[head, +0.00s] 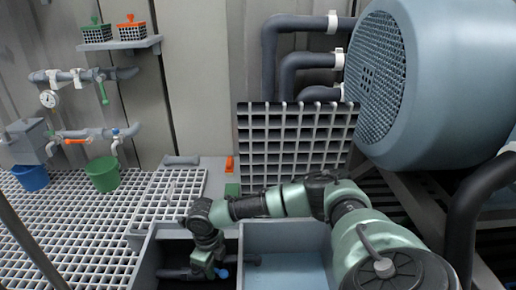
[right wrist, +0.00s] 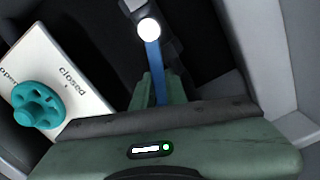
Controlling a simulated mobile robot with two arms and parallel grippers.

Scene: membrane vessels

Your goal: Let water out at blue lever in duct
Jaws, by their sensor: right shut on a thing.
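The blue lever (right wrist: 154,62) runs up the middle of the right wrist view, toward a pale round end at a dark fitting. My right gripper (right wrist: 158,90) is shut on the lever's near part, its green fingers on either side. In the head view my right gripper (head: 212,266) reaches down into the open duct (head: 147,262), where a bit of blue shows beside it. A dark pipe (head: 172,273) runs low in the duct. A white plate (right wrist: 72,70) marked "open" and "closed" carries a teal knob (right wrist: 38,104) left of the lever. My left gripper is out of view.
A basin (head: 290,238) with a pale blue surface adjoins the duct on the right. A grating panel (head: 295,145) stands upright behind. A large grey-blue vessel (head: 440,80) fills the upper right. Blue (head: 31,177) and green (head: 103,173) buckets stand at left on grating.

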